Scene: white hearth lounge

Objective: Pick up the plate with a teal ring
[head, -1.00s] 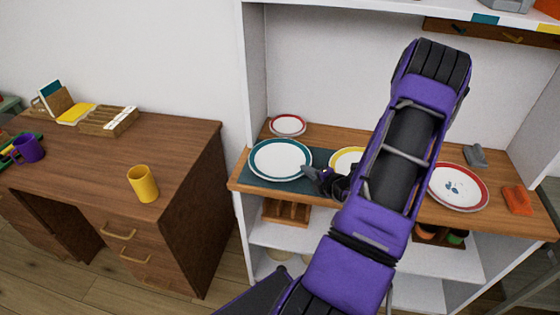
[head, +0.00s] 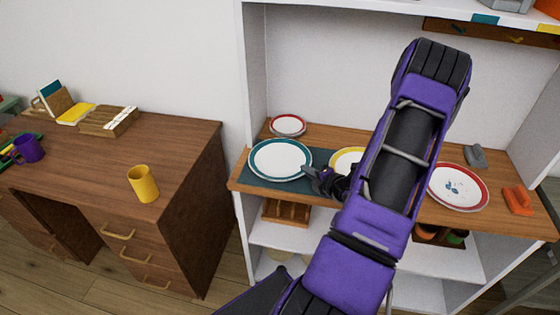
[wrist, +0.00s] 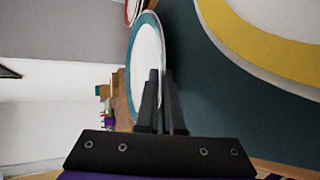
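The plate with a teal ring (head: 280,159) is white and sits on a dark teal mat at the left of the wooden counter. In the wrist view it (wrist: 148,55) shows nearly edge-on. My gripper (head: 312,174) is at its right rim. In the wrist view my two dark fingers (wrist: 161,85) are close together with the near rim between them, so my gripper looks shut on the rim. The contact itself is partly hidden by the fingers.
A yellow-ringed plate (head: 346,158) is just right of my gripper, partly behind my arm. A small red-ringed plate (head: 288,125) stands behind. A larger red-ringed plate (head: 458,188) and an orange object (head: 517,200) are at right. The shelf's white side wall (head: 255,80) rises at left.

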